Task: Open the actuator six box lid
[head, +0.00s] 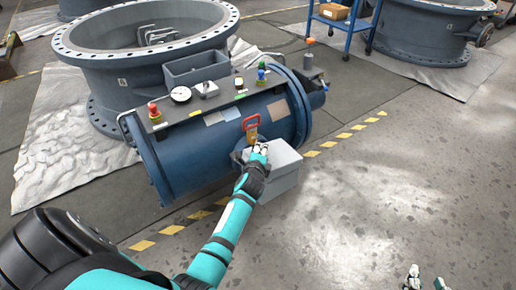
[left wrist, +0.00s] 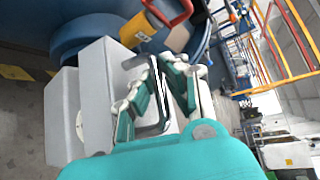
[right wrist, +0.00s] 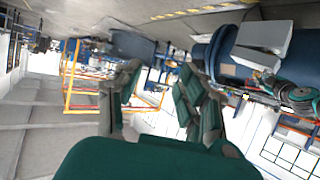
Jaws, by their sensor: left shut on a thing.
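A light grey box (head: 283,178) sits on the near side of the blue actuator cylinder (head: 190,155). In the left wrist view its lid (left wrist: 96,85) stands next to the grey body (left wrist: 60,118), and a dark handle loop (left wrist: 158,128) stands out from the lid. My left gripper (head: 261,148) is at the box's upper left and is shut on the handle; it also shows in the left wrist view (left wrist: 160,78). The fingers cover part of the handle. No box interior shows. My right gripper (head: 426,276) is open and empty, low at the right; its spread fingers show in the right wrist view (right wrist: 160,85).
Large grey valve bodies (head: 140,55) stand behind.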

